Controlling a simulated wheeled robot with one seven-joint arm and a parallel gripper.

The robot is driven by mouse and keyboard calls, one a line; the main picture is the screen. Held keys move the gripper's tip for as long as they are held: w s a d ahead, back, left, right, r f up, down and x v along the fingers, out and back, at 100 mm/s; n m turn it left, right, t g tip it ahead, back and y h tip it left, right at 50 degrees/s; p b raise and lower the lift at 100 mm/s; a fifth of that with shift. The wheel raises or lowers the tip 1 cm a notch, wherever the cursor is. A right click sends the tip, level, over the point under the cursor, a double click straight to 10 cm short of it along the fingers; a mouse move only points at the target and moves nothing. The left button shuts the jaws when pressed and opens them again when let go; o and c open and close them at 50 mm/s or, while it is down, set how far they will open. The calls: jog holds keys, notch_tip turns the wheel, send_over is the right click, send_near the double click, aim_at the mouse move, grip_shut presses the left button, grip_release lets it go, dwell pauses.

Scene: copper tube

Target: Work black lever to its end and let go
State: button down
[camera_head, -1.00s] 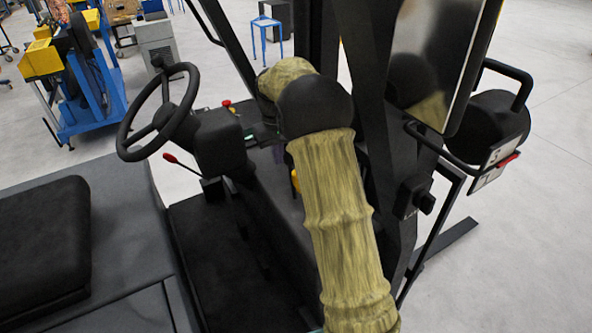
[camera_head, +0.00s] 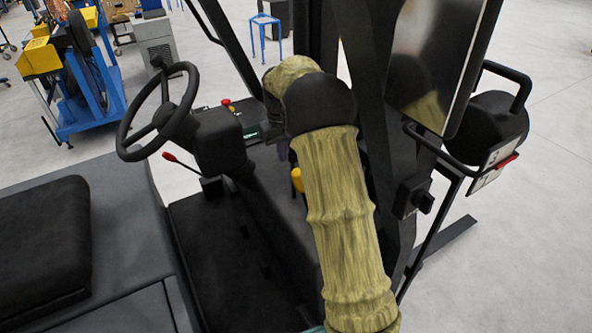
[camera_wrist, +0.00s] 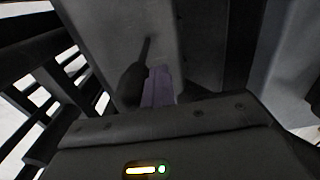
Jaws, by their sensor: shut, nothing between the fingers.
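In the wrist view the purple fingers of my gripper (camera_wrist: 158,86) are closed together with nothing between them. A black lever (camera_wrist: 133,82), with a dark, thicker grip and a thin rod (camera_wrist: 146,49), stands just left of the fingers, against a grey panel. It looks very close to the fingers, but I cannot tell whether they touch. In the head view my sleeved arm hides the lever and most of my gripper.
A steering wheel (camera_head: 158,112), a red-knobbed lever (camera_head: 180,162) and a black seat (camera_head: 40,240) are to the left. A dark mast (camera_head: 380,130) stands close on the right of my arm. A yellow part (camera_head: 297,180) shows beside my arm.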

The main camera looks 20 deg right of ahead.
jog(key=shift+s, duration=0.1)
jog(key=s+a, duration=0.1)
jog(key=a, duration=0.7)
jog(key=shift+s+a+b, duration=0.3)
dwell(1.0)
jog(key=shift+r, duration=0.1)
notch_tip(320, 180, up, 8)
jog(key=p, duration=0.3)
jog(key=shift+s, duration=0.15)
dwell(0.8)
